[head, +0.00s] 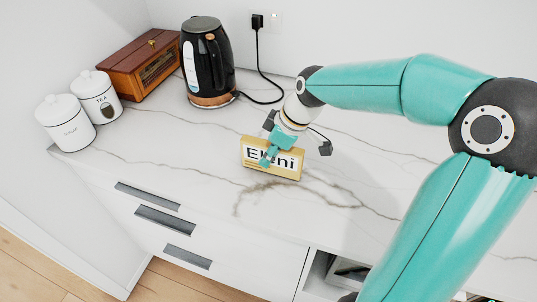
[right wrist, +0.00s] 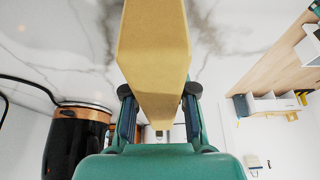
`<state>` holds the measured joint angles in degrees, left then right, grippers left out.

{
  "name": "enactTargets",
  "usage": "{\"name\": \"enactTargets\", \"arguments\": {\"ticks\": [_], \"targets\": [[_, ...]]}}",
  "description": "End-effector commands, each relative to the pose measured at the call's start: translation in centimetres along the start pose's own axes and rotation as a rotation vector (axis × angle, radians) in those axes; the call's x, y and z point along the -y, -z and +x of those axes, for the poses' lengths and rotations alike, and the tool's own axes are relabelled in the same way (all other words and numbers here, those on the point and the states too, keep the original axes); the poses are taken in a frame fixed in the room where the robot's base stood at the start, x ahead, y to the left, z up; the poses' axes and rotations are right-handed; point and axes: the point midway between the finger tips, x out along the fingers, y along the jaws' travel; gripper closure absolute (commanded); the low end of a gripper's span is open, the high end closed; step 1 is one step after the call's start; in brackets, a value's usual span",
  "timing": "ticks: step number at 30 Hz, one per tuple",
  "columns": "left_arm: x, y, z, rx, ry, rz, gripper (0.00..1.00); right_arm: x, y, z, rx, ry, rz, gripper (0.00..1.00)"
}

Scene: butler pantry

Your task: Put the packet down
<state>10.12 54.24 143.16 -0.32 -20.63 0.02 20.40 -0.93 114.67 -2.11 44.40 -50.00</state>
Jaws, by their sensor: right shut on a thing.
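The packet (head: 285,169) is a yellow-tan box with a white label and dark lettering, partly hidden by my gripper in the head view. My right gripper (head: 268,159) is shut on the packet near the middle of the white marble-patterned counter (head: 215,200). In the right wrist view the packet (right wrist: 153,45) stands out from between the two fingers of my right gripper (right wrist: 160,105). I cannot tell whether the packet's lower edge touches the counter. My left gripper is not in view.
A black kettle (head: 207,65) with a copper base stands behind and left of the packet, its cord running to a wall socket. A wooden box (head: 140,65) and two white canisters (head: 65,124) stand at the left. The counter in front of the packet is clear.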

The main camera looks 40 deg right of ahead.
Motion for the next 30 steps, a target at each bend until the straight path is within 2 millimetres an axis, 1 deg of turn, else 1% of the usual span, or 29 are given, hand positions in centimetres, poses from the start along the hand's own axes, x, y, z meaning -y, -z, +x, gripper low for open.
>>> {"name": "enactTargets", "arguments": {"ticks": [2, 8, 11, 12, 14, 15, 16, 25, 28, 30], "targets": [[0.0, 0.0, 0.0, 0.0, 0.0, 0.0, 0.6, 0.0, -0.1, 0.3, 0.0, 0.0, 0.0, 1.0], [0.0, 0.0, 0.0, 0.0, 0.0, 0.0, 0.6, 0.0, -0.1, 0.3, -0.001, -0.001, 0.0, 1.0], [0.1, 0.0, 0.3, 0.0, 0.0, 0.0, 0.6, 0.0, -0.2, 0.5, -0.001, -0.001, 0.0, 1.0], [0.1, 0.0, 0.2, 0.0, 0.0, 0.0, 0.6, 0.0, -0.2, 0.4, -0.001, -0.001, 0.0, 0.67], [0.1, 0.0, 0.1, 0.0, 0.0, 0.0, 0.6, 0.0, -0.2, 0.4, -0.001, 0.0, 0.0, 0.57], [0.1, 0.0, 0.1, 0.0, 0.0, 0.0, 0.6, 0.0, -0.2, 0.4, -0.001, 0.0, 0.0, 0.5], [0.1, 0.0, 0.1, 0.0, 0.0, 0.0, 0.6, 0.0, -0.2, 0.4, -0.001, 0.0, 0.0, 0.49], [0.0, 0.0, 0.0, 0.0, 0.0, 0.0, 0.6, 0.0, -0.1, 0.3, -0.001, -0.001, 0.0, 0.49], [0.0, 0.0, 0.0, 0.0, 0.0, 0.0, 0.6, -0.1, -0.1, -0.1, -0.002, -0.002, 0.0, 0.49], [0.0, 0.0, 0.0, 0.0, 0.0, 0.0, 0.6, -0.1, -0.1, -0.9, -0.003, -0.003, 0.0, 0.49]]}}
